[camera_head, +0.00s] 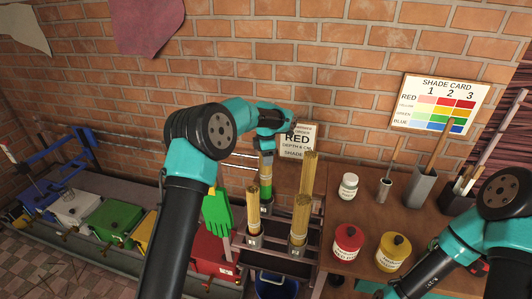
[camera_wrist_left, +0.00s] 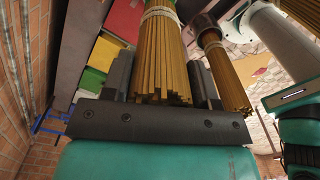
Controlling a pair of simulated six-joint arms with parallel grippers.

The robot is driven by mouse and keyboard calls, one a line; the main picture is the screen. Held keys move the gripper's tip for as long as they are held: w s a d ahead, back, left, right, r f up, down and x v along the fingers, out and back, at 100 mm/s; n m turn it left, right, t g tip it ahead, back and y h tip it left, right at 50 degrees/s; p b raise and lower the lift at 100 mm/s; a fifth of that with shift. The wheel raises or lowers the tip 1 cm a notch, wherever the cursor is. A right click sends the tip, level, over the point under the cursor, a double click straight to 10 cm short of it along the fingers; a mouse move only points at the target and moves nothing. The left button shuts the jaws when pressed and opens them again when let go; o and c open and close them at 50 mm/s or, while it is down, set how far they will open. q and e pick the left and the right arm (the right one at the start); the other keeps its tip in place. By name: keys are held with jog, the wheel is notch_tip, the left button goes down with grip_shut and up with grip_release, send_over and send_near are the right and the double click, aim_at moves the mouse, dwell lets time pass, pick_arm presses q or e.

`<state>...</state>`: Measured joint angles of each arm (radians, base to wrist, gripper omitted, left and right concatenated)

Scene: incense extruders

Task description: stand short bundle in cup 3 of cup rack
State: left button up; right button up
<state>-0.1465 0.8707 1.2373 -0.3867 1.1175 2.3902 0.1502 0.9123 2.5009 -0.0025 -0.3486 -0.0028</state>
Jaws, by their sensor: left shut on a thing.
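My left gripper (camera_head: 266,151) points down over the back of the cup rack (camera_head: 285,267). It is shut on an incense bundle (camera_head: 267,164), a sheaf of tan sticks that hangs upright with a green part lower down. In the left wrist view this bundle (camera_wrist_left: 160,50) stands between the two fingers, with a pale band around it. A dark cup (camera_head: 267,208) is below it; I cannot tell whether the bundle's foot is inside. Other bundles stand in the rack: one front left (camera_head: 253,221), one front right (camera_head: 301,215), and a taller one behind (camera_head: 308,172). Cup numbers are unreadable.
A green glove (camera_head: 217,212) hangs left of the rack. The brown table at right holds a white jar (camera_head: 348,186), a red jar (camera_head: 347,241), a yellow jar (camera_head: 393,252) and grey holders (camera_head: 422,186). My right arm crosses the lower right. A blue bucket (camera_head: 277,286) stands below the rack.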

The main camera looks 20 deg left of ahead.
aim_at(266, 173)
pick_arm(q)
jog(key=shift+f, duration=4.15)
jog(key=o, duration=1.4)
notch_tip(266, 173, up, 17)
jog(key=shift+r, duration=0.2)
